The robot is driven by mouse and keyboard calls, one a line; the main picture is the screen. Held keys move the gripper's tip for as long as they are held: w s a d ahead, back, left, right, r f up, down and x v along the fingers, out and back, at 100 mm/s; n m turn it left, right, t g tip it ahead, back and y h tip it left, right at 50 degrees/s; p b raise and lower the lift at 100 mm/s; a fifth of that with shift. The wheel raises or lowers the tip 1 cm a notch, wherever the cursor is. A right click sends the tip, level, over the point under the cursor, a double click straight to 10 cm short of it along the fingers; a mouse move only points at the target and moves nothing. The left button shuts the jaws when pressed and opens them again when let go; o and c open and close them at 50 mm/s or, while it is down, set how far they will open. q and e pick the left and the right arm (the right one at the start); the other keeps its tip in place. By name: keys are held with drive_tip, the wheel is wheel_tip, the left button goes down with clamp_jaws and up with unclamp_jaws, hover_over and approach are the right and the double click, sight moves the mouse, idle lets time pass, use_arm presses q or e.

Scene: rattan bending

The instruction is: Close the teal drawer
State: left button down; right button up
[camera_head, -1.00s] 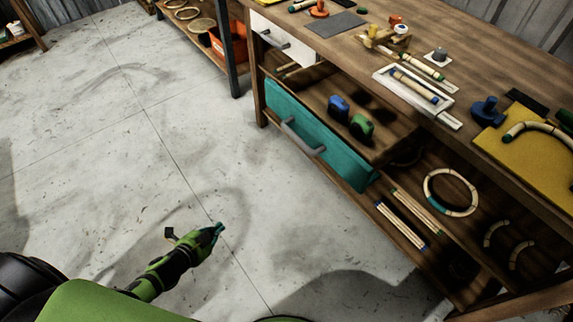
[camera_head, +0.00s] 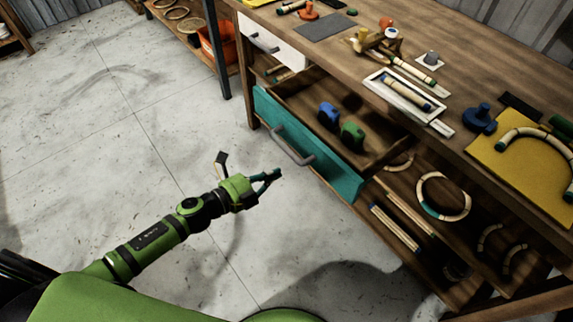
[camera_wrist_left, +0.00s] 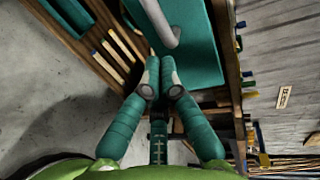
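The teal drawer (camera_head: 335,172) is pulled out from under the workbench, with its brown interior exposed. A blue object (camera_head: 328,116) and a green object (camera_head: 352,136) stand inside it. The drawer's grey bar handle (camera_head: 292,147) runs along its front. My left gripper (camera_head: 276,174) is in front of the drawer, near the handle and apart from it in the head view. Its fingertips are together with nothing between them. In the left wrist view, the fingers (camera_wrist_left: 160,76) point toward the teal front (camera_wrist_left: 197,45) and the grey handle (camera_wrist_left: 158,22). My right gripper is out of view.
The bench top (camera_head: 440,60) carries tools and a yellow board (camera_head: 520,165). Concrete floor (camera_head: 120,180) on the left is clear.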

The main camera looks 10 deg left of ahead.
use_arm(q)
drive_tip(key=x, duration=0.5)
drive_tip(key=shift+w, duration=0.1)
idle(0.3)
